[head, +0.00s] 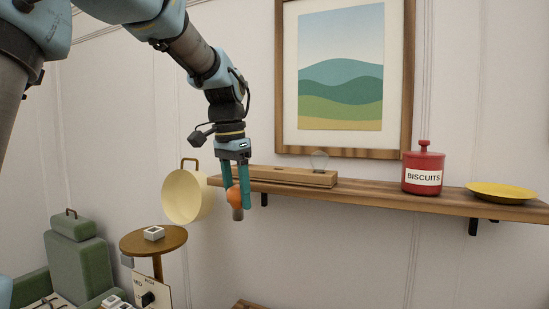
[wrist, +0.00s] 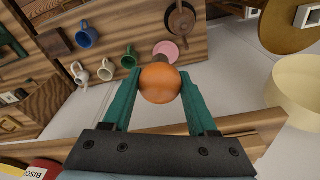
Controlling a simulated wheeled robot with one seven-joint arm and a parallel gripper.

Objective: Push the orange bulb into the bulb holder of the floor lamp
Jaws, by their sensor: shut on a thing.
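The orange bulb (head: 234,195) is held between the two teal fingers of my gripper (head: 238,200). Its grey base points down. In the wrist view the round orange bulb (wrist: 160,84) sits between the fingertips, with its base on the far side. My gripper hangs in front of the left end of the wall shelf, clear of it as far as I can tell.
The shelf (head: 380,194) carries a wooden block (head: 290,177) with a clear bulb (head: 319,160), a red biscuit tin (head: 423,170) and a yellow plate (head: 502,191). A round table (head: 135,242) and green armchair (head: 80,262) stand lower left.

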